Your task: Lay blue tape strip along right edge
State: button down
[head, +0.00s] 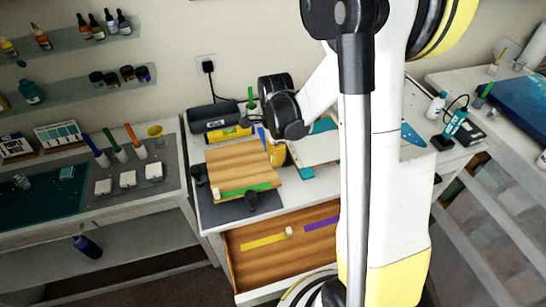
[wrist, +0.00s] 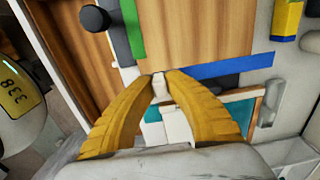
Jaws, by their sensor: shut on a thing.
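The wooden board (head: 235,166) lies on the worktable, with a green tape strip (head: 245,189) along its front edge. The green strip also shows in the wrist view (wrist: 132,30). The blue tape strip (wrist: 222,67) runs along the board's right edge and extends past its back corner. In the head view only a bit of blue (head: 262,136) shows beside my gripper. My gripper (wrist: 162,77) is shut on a small white block (wrist: 161,88) at the near end of the blue strip. Whether the strip touches the board all along is unclear.
The open drawer (head: 232,262) in front holds a yellow strip (head: 262,241) with a small white block and a purple strip (head: 320,224). My arm hides much of the table's right side.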

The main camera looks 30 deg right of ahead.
aim_at(274, 175)
jog(key=shift+f+b, duration=2)
jog(key=shift+f, duration=0.75)
jog(key=shift+a+f+b, duration=0.1)
jog(key=shift+f+b, duration=0.1)
jog(key=shift+b, duration=0.15)
jog(key=c, duration=0.7)
grip_release()
jog(key=shift+w, duration=0.1)
jog(key=shift+r, duration=0.1)
jog(key=shift+r+p, duration=1.95)
jog(key=shift+r, duration=1.05)
jog(key=shift+f, duration=0.1)
